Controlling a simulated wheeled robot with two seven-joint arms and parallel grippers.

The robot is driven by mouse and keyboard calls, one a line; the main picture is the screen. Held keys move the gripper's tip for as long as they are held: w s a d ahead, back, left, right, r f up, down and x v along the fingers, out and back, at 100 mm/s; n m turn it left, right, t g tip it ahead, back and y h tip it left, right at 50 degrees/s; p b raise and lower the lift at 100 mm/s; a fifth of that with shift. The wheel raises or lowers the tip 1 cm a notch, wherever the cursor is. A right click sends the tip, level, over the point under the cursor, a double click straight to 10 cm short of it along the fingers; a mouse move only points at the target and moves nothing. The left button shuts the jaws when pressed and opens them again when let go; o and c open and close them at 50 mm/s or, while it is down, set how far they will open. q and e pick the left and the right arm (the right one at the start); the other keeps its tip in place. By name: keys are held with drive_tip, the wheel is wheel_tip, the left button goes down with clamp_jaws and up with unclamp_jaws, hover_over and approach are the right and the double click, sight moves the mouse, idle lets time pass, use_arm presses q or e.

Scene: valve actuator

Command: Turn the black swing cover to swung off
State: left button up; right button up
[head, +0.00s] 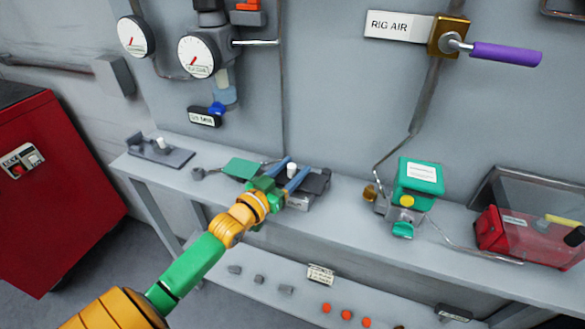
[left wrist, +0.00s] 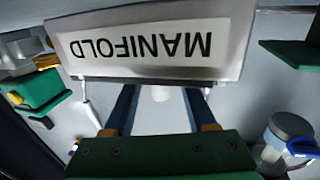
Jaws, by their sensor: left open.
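A dark grey-black cover (head: 317,183) sits on a small grey block on the bench, at the middle of the head view. I take it for the black swing cover; my gripper partly hides it. A white upright post (head: 291,170) stands at this unit. My left gripper (head: 297,166) reaches it from the front left with two blue fingers apart, one on each side of the post in the picture. My right gripper is not in view.
A MANIFOLD plate (left wrist: 150,45) fills the upper left wrist view. A similar grey base with a white post (head: 160,150) lies left on the bench. A green actuator box (head: 418,178) and red box (head: 490,230) stand right. Gauges (head: 198,55) and a purple-handled valve (head: 505,54) are above.

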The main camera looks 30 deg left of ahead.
use_arm(q)
drive_tip(key=shift+s+r, duration=0.1)
drive_tip(key=shift+s, duration=0.15)
drive_tip(key=shift+c, duration=0.7)
clamp_jaws()
idle(0.4)
